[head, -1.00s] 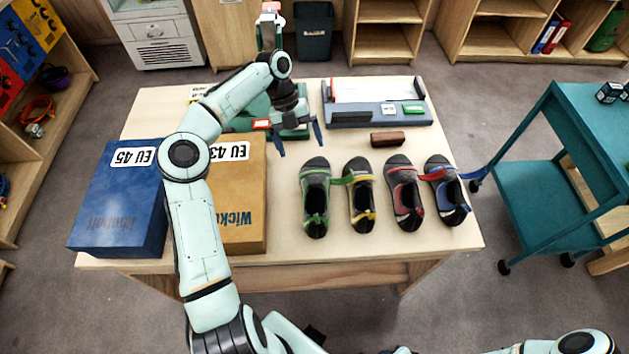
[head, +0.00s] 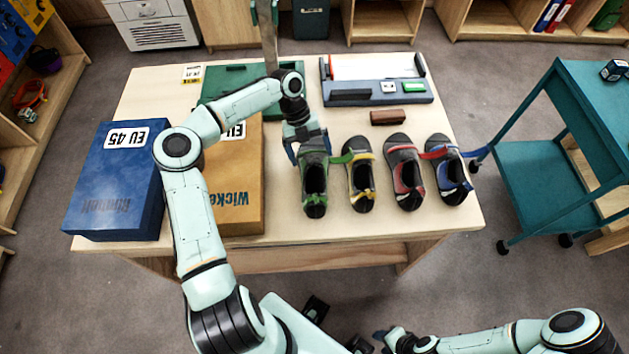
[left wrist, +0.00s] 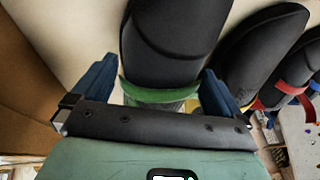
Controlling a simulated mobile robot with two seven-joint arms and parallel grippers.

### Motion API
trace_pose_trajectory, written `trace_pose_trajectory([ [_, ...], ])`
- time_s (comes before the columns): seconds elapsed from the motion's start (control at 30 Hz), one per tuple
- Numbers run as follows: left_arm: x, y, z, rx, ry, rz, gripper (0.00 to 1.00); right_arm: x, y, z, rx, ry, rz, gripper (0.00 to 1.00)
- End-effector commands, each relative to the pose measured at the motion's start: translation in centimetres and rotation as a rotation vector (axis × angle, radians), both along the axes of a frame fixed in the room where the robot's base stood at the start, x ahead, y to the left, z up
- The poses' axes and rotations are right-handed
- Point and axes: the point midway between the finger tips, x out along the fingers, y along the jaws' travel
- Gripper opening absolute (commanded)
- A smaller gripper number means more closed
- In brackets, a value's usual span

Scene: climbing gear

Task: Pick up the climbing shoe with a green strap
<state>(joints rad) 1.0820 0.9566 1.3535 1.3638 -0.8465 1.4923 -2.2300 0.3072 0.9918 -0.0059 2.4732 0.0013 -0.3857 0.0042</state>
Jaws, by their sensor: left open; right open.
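The climbing shoe with the green strap (head: 315,183) lies on the table, leftmost in a row of shoes. My left gripper (head: 310,148) is open over its far end. In the left wrist view the dark shoe (left wrist: 170,45) and its green strap (left wrist: 160,94) show between the two blue fingers of my left gripper (left wrist: 157,88), one finger on each side. I cannot tell whether the fingers touch it. My right gripper (head: 384,338) is open and empty at the bottom of the head view, away from the table.
Shoes with yellow (head: 360,180), red (head: 406,177) and blue (head: 450,175) straps lie close to the right. A blue box (head: 115,190) and an orange-brown box (head: 240,205) stand left. A brown block (head: 388,117) lies behind the shoes. A teal cart (head: 540,165) stands right.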

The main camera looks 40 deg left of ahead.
Motion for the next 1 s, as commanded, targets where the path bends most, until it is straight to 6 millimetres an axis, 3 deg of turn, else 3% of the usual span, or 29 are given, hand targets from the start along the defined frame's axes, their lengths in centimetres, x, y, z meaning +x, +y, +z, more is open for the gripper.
trace_pose_trajectory([
  [0.13, -0.2, -0.7, -1.5, 0.000, 0.000, 0.000, 1.00, -0.1, 0.0, -0.1, 0.000, 0.001, 0.000, 0.43],
  [0.37, -0.2, -0.8, -1.7, 0.001, 0.000, 0.001, 1.00, -0.1, 0.0, -0.1, 0.000, 0.001, 0.000, 0.43],
  [0.4, -0.2, -0.8, -1.6, 0.001, 0.000, 0.001, 0.97, -0.1, 0.0, -0.1, 0.000, 0.001, 0.000, 0.43],
  [0.53, -0.2, -0.8, -1.6, 0.001, 0.000, 0.001, 0.54, -0.1, 0.0, -0.1, 0.000, 0.001, 0.000, 0.43],
  [0.57, -0.2, -0.8, -1.6, 0.001, 0.000, 0.001, 0.53, -0.1, 0.0, -0.1, 0.000, 0.001, 0.000, 0.43],
  [0.83, -0.2, -0.8, -1.4, 0.001, -0.002, 0.001, 0.53, -0.1, 0.0, -0.1, 0.000, 0.000, 0.000, 0.43],
  [1.0, -0.1, -0.7, -0.3, 0.001, -0.003, 0.001, 0.53, 0.0, 0.0, -0.1, 0.000, 0.000, 0.000, 0.43],
])
